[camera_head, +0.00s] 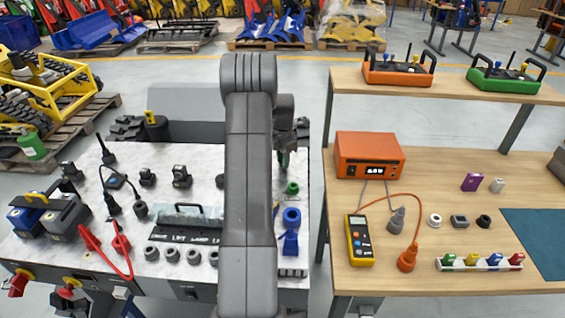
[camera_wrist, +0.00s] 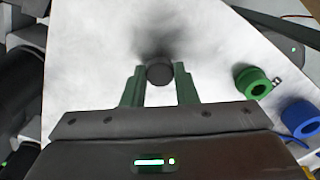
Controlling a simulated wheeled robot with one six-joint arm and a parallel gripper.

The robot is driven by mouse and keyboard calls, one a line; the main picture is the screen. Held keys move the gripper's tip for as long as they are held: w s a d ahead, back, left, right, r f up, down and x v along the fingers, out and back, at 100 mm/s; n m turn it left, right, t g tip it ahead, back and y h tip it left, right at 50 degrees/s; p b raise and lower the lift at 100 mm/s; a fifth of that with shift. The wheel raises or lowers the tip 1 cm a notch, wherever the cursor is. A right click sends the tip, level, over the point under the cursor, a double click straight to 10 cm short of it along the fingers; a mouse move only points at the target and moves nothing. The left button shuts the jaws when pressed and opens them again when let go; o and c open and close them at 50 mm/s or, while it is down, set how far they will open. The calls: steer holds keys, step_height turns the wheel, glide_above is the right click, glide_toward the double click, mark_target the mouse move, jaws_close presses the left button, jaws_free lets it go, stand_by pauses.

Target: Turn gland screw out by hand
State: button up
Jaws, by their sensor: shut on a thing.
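My gripper (camera_wrist: 158,76) has green fingers, one on each side of a small dark round piece, which I take as the gland screw (camera_wrist: 159,72). The fingertips are closed on its sides, and I see it end-on. A dark blurred patch lies on the pale surface just beyond it. In the head view my gripper (camera_head: 284,160) points down over the right part of the marbled top, behind my arm. The screw cannot be made out there, and I cannot tell how far it is threaded in.
A green ring (camera_wrist: 253,82) and a blue ring-ended tool (camera_wrist: 300,117) lie right of my gripper. Several grey rings and a red-handled tool (camera_head: 104,247) are on the marbled top (camera_head: 150,212). A wooden bench (camera_head: 462,200) with an orange box (camera_head: 369,154) stands at the right.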

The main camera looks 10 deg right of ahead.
steer(key=n, duration=0.7)
steer(key=shift+f, duration=0.1)
steer(key=o, duration=0.8)
